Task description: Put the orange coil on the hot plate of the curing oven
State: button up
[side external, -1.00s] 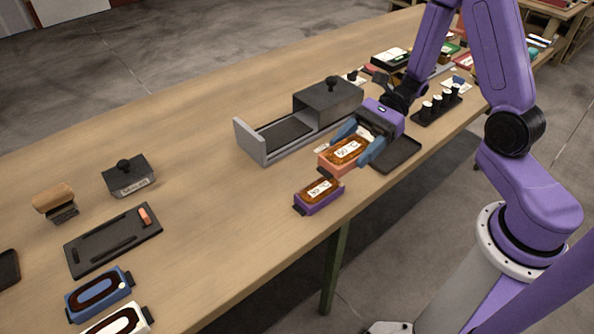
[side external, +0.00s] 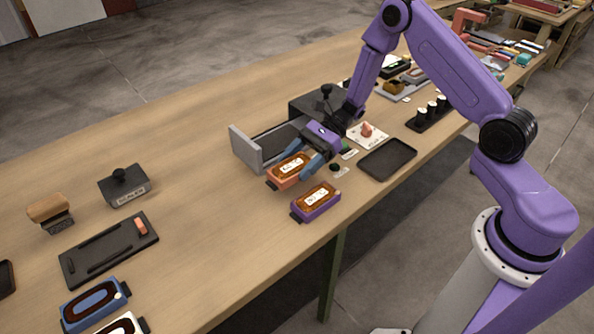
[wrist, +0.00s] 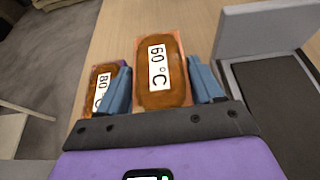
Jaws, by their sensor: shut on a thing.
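The orange coil (side external: 290,172) is a rounded brown winding in an orange frame with a white label. In the wrist view the orange coil (wrist: 163,75) reads "60 °C". My gripper (side external: 297,168) is shut on it, one blue finger on each side; the gripper also shows in the wrist view (wrist: 162,88). The curing oven (side external: 320,103) is a dark box with its drawer out. The dark hot plate (side external: 277,139) lies in the drawer, behind the grey front panel (side external: 244,150); it also shows in the wrist view (wrist: 275,95). The coil is beside the drawer; its height is unclear.
A purple coil (side external: 316,203) labelled "80 °C" lies near the table edge, close to the held coil. An empty black tray (side external: 388,160) is to the right. A black stamp-like block (side external: 124,187) and a dark tool tray (side external: 110,250) are left.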

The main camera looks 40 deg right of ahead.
aim_at(297, 172)
jog(key=shift+w+f, duration=0.2)
jog(key=shift+f, duration=1.35)
jog(key=shift+f, duration=0.15)
jog(key=o, duration=1.2)
jog(key=shift+f, duration=0.1)
jog(key=shift+o, duration=0.2)
